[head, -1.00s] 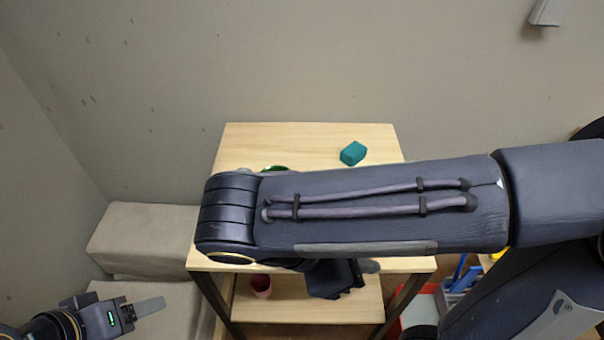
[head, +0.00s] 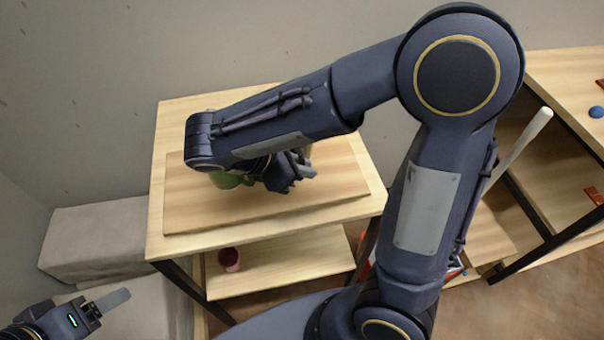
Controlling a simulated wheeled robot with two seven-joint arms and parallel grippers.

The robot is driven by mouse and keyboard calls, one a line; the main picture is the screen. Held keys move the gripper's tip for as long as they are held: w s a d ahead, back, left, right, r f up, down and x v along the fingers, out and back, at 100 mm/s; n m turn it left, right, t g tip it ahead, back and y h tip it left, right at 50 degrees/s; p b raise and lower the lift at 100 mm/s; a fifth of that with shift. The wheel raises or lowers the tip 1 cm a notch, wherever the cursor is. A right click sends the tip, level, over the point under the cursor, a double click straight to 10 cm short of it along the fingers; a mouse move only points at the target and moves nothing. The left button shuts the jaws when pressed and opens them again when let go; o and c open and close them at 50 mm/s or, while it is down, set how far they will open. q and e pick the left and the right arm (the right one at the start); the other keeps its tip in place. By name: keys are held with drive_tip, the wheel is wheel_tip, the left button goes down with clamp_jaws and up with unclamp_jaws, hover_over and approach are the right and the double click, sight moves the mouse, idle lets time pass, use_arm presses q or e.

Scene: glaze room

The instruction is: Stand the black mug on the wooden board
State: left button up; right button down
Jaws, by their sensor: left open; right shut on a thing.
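The wooden board (head: 330,186) lies on the top of a pale wooden table in the head view. My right gripper (head: 303,168) is over the board, partly hidden by my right arm. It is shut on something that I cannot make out. I cannot clearly tell the black mug from the dark parts of my gripper and wrist. My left gripper (head: 108,302) is open and empty at the lower left, away from the table.
A green thing (head: 228,180) shows beside my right wrist, over the board, partly hidden. A dark red cup (head: 229,258) stands on the table's lower shelf. A second table (head: 570,75) is at the right with a blue thing (head: 597,112). A beige block seat (head: 90,240) is at the left.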

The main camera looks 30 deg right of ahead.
drive_tip(key=shift+w+f, duration=0.2)
drive_tip(key=shift+f, duration=1.55)
drive_tip(key=shift+f, duration=0.1)
drive_tip(key=shift+f+b, duration=0.1)
drive_tip(key=shift+b, duration=0.2)
drive_tip(key=c, duration=1.5)
unclamp_jaws()
drive_tip(key=shift+o, duration=0.2)
